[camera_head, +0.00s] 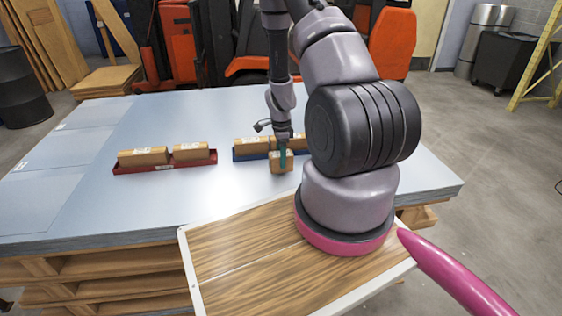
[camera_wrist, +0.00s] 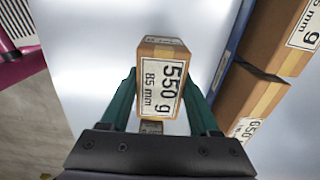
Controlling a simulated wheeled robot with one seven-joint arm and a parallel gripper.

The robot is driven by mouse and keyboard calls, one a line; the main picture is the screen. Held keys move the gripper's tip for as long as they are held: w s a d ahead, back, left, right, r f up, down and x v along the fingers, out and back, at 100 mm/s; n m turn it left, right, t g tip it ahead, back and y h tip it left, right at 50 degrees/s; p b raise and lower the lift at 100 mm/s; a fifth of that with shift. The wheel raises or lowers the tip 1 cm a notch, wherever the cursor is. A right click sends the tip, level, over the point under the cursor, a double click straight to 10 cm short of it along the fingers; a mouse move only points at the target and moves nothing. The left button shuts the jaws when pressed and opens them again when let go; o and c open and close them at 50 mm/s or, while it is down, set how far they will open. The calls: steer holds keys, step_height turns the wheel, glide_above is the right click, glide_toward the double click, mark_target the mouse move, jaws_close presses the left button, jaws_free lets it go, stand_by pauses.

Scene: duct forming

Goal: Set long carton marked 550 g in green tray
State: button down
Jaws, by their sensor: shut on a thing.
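A brown carton (camera_wrist: 156,100) marked "550 g" and "85 mm" sits between the two teal fingers of my gripper (camera_wrist: 160,95). In the head view my gripper (camera_head: 283,157) is shut on this carton (camera_head: 277,166), just in front of the blue tray. I cannot tell whether the carton touches the table. A small labelled patch shows behind it, between the fingers, in the wrist view; I cannot tell what it belongs to. No green tray shows in either view; my arm hides part of the table's right side.
A blue tray (camera_head: 237,156) behind my gripper holds brown cartons (camera_head: 251,145), partly hidden by my arm. A red tray (camera_head: 165,165) at left holds two cartons (camera_head: 143,156). The grey table (camera_head: 120,205) is clear at left and front. Orange forklifts stand behind it.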

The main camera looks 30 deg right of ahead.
steer(key=shift+r, duration=3.6)
